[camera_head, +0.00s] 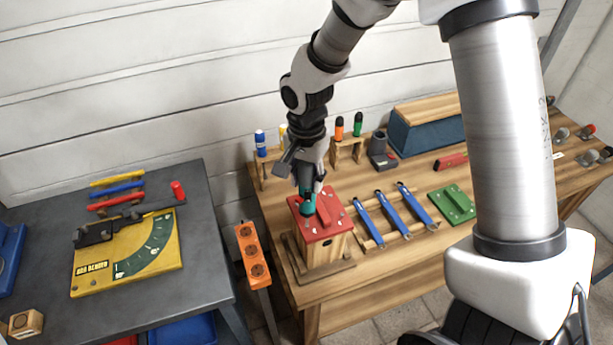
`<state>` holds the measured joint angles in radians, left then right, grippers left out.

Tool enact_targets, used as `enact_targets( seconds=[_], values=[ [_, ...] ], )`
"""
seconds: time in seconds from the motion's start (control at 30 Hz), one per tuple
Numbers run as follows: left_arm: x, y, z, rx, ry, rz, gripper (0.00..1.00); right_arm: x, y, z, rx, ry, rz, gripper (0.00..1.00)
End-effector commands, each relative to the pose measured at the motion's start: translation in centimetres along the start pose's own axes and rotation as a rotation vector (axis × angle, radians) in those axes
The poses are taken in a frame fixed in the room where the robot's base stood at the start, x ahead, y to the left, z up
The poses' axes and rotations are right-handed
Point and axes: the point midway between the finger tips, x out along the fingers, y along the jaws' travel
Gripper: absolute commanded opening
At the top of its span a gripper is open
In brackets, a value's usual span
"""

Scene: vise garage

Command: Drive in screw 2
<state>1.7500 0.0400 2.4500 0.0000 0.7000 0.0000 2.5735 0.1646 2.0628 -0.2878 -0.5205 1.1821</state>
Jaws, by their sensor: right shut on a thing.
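A wooden box with a red lid (326,225) stands on the wooden workbench. Small pale spots that look like screw heads show near the lid's edges; I cannot tell which is screw 2. My right gripper (307,186) is over the left part of the lid, shut on a teal tool (308,205) that looks like a screwdriver. The tool points down at the lid. Its tip is too small to make out, and I cannot tell whether it touches a screw. The gripper and tool hide part of the lid. My left gripper is not in view.
Behind the box, wooden racks hold upright handles, including a blue one (260,142) and an orange one (339,128). To its right lie blue-handled tools on a rack (392,212) and a green block (453,205). An orange bar (252,254) stands left of the workbench.

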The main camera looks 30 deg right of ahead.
Motion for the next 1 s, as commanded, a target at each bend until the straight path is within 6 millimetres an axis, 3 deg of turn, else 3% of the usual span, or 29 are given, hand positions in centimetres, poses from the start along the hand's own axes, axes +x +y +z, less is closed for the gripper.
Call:
enact_targets(
  seconds=[1.0],
  values=[
    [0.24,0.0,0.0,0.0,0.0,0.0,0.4,0.66,-0.01,-0.01,0.0,0.0,0.0,0.03]
  ],
)
